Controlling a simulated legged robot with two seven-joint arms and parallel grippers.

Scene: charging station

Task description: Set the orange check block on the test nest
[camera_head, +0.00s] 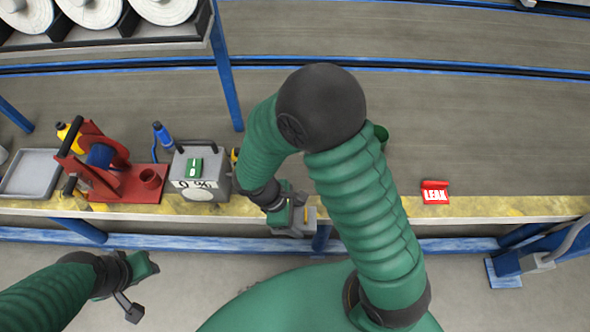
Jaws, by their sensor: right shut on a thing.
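My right gripper (303,214) is over the bench's front edge, beside and to the right of the grey gauge box. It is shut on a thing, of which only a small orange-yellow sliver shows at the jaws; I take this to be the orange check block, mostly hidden. A grey metal piece shows at the fingers, and I cannot tell whether it is part of the gripper or the test nest. I cannot make out the test nest elsewhere. My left gripper (131,303) hangs in front of the bench at lower left, with no thing visible in it; its jaws are unclear.
A narrow yellow-topped bench (470,208) runs across. On it are a grey tray (30,173), a red reel stand (130,186), a grey gauge box (203,172) and a red LEAK sign (435,192). A blue post (226,75) rises behind. Bench around the sign is clear.

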